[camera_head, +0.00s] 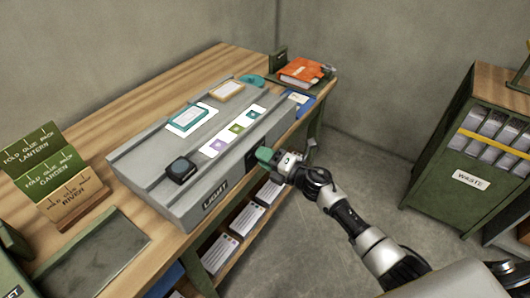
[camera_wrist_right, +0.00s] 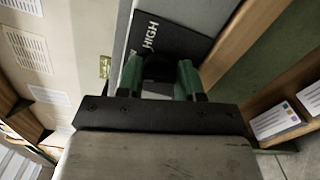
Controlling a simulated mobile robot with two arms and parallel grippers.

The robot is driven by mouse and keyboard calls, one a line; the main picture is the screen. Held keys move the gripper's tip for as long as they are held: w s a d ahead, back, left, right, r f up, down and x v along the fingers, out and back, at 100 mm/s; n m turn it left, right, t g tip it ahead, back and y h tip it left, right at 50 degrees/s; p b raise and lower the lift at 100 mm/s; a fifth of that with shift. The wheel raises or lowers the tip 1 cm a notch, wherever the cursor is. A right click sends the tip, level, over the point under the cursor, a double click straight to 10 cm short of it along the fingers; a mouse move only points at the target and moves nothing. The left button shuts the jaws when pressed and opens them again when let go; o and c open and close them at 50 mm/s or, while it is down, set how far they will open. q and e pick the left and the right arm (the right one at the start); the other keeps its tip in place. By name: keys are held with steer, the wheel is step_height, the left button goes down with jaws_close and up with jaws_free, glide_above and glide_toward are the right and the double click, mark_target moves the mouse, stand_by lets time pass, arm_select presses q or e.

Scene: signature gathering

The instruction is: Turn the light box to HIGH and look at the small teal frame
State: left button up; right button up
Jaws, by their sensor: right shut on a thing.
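The grey light box (camera_head: 150,153) sits on the wooden bench, with a LIGHT label (camera_head: 215,197) on its front. The small teal frame (camera_head: 187,118) lies on a white sheet on top of the box. My right gripper (camera_head: 266,156) is at the right end of the box's front. In the right wrist view my gripper (camera_wrist_right: 159,75) is shut on a dark knob (camera_wrist_right: 159,66), beside a dark plate marked HIGH (camera_wrist_right: 150,35). The knob is mostly hidden between the green fingers, so its setting cannot be told. My left gripper is out of view.
The box top also holds a tan frame (camera_head: 228,90), a strip of coloured cards (camera_head: 237,128) and a small dark block (camera_head: 181,169). An orange book (camera_head: 301,72) lies at the bench's far end. A green WASTE cabinet (camera_head: 471,180) stands right, across open floor.

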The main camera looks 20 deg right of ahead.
steer(key=shift+f+m+p, duration=0.15)
steer(key=shift+m+p, duration=1.25)
steer(key=shift+m, duration=1.85)
steer(key=shift+f+m+p, duration=0.1)
steer(key=shift+m+p, duration=1.25)
steer(key=shift+m, duration=1.9)
steer(key=shift+s, duration=0.1)
steer(key=o, duration=0.9)
steer(key=v, duration=1)
steer(key=shift+s+d+b, duration=0.3)
steer(key=shift+b, duration=0.1)
